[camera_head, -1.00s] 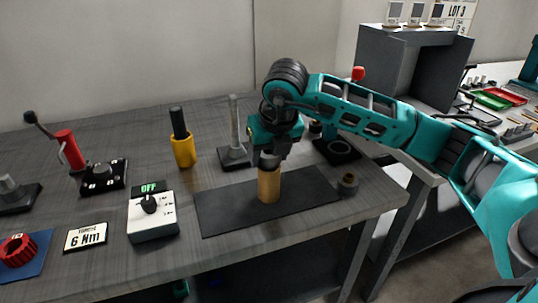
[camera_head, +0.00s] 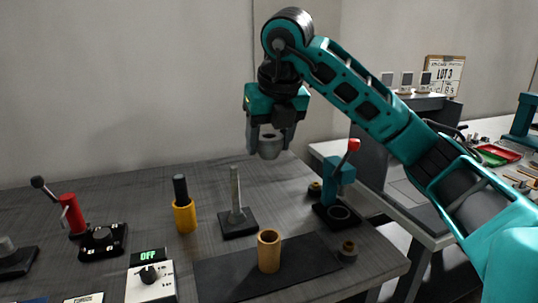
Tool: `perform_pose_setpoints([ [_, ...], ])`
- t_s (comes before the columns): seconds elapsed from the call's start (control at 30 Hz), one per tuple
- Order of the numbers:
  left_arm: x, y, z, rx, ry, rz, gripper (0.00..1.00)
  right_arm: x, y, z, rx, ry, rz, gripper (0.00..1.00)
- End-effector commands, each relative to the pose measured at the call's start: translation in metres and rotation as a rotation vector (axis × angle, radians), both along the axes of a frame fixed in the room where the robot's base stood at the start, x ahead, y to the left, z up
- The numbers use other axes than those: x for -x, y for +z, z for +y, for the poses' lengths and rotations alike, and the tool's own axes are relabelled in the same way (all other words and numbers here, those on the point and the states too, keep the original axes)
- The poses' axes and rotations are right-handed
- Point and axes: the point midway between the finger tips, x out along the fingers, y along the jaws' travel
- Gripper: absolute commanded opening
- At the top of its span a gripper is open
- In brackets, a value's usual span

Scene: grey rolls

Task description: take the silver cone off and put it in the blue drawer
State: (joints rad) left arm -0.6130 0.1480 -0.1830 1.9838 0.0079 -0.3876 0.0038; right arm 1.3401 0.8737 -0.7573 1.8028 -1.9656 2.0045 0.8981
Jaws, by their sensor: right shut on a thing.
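My right gripper (camera_head: 269,148) is shut on a silver-grey cone (camera_head: 268,149) and holds it in the air above the workbench. The cone has a dark opening in its top and sits between the two fingers. Below it, a tan hollow cylinder (camera_head: 269,252) stands upright on a dark mat (camera_head: 225,278), its open top bare and well apart from the cone. I cannot make out a blue drawer. My left gripper is not in view.
A metal post on a black base (camera_head: 238,222) and a yellow holder (camera_head: 185,217) stand left of the cylinder. A switch box (camera_head: 150,282) is at front left.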

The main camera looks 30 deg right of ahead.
Motion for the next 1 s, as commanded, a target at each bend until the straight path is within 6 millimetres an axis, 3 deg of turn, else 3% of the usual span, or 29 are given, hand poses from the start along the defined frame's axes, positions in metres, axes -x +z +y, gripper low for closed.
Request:
perform_pose_setpoints([
  [0.37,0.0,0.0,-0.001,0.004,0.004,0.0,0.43,0.0,0.003,0.0,0.0,0.0,-0.001,0.16],
  [1.0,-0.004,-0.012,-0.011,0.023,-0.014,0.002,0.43,0.0,-0.035,0.0,0.001,-0.001,-0.002,0.16],
])
